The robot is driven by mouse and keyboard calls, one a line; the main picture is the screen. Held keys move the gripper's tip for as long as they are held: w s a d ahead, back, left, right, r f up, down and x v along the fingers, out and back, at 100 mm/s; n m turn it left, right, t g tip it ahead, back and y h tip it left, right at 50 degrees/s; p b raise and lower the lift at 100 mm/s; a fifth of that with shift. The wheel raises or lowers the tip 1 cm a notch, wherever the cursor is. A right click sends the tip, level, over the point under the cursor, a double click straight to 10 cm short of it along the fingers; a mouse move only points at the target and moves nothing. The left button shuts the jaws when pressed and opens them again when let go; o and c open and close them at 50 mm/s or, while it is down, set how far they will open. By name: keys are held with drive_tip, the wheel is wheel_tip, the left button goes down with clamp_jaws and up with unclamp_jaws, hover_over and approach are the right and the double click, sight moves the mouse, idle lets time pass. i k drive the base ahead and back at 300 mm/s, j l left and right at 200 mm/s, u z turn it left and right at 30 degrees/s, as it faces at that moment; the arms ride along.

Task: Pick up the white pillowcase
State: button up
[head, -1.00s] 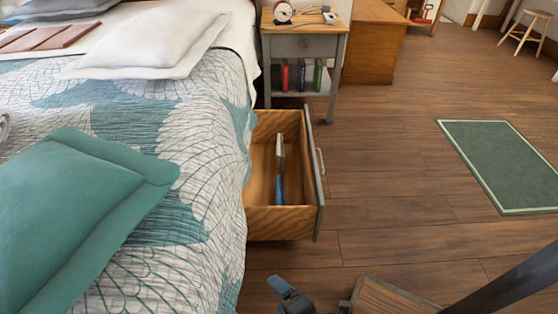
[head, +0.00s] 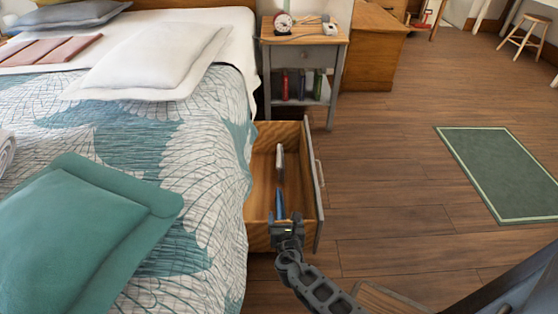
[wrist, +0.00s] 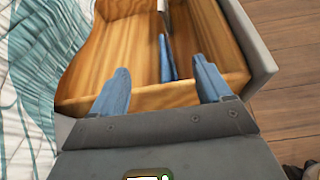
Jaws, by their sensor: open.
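A white pillow in a white case (head: 155,60) lies on the bed, and no separate loose white pillowcase is clear to me. A thin whitish item (head: 280,160) stands in the open wooden drawer (head: 262,190) beside the bed; I cannot tell if it is cloth. It also shows at the top of the wrist view (wrist: 164,10). A narrow blue item (head: 279,202) is near it. My gripper (head: 286,222) is over the drawer's near end. In the wrist view my gripper (wrist: 161,78) has its blue fingers spread apart, with nothing held between them.
The bed's patterned quilt (head: 195,180) borders the drawer on the left, with a teal pillow (head: 65,240) on it. A grey nightstand (head: 303,55) with a clock (head: 283,23) stands behind the drawer. Wooden floor lies clear to the right, with a green rug (head: 505,170).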

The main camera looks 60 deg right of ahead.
sight(280, 166)
drive_tip(key=i+l, duration=0.15)
drive_tip(key=l, duration=0.25)
drive_tip(key=i+l, duration=0.15)
drive_tip(key=l, duration=0.2)
drive_tip(key=i+l, duration=0.2)
drive_tip(key=l, duration=0.2)
